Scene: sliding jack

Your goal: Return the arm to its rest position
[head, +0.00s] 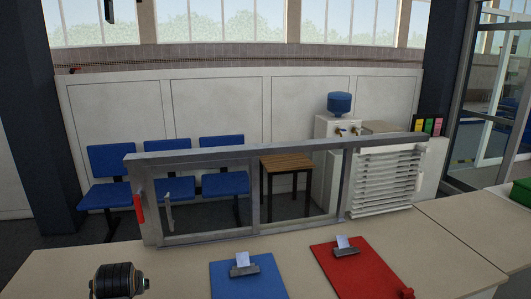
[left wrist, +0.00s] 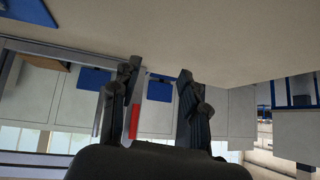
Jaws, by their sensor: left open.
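My left gripper (left wrist: 158,75) shows in the left wrist view, its two dark fingers spread apart with nothing held between them. That view is upside down. A red handle (left wrist: 134,121) shows beside the left-hand finger, farther off; it looks like the red handle (head: 139,208) at the left end of the grey metal frame in the head view. The frame (head: 255,190) stands upright along the back of the counter, with a slatted white panel (head: 386,181) at its right. My left gripper's fingers are not recognisable in the head view. My right gripper is in neither view.
The beige counter (head: 440,262) carries a blue clipboard (head: 228,283) and a red clipboard (head: 370,270). A green box (head: 521,190) is at the far right. Blue chairs (head: 223,182), a wooden stool (head: 286,163) and a water dispenser (head: 340,103) stand behind the frame.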

